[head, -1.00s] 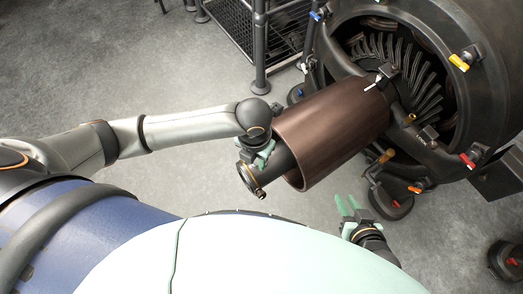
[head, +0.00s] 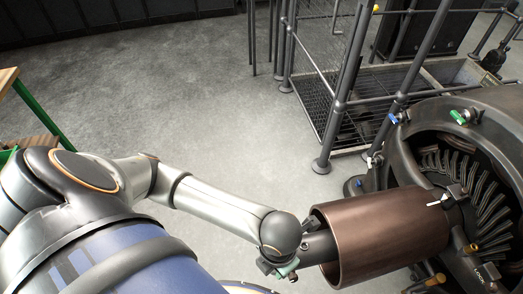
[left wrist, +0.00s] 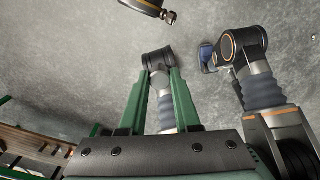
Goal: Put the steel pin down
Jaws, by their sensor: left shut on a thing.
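My left gripper (head: 285,268) is beside the dark shaft end that sticks out of the brown drum, low in the head view. In the left wrist view its two green fingers (left wrist: 159,74) are shut on a small round grey thing, which I take to be the steel pin (left wrist: 160,81) seen end-on. In the head view the pin cannot be made out; the wrist and hand cover that spot. My right gripper is in neither view.
The brown drum (head: 385,240) joins the dark finned dynamo housing (head: 500,115) at right. A mesh rack with posts (head: 327,100) stands behind. A wooden-topped bench with green legs (head: 40,122) is at far left. Grey floor between is clear.

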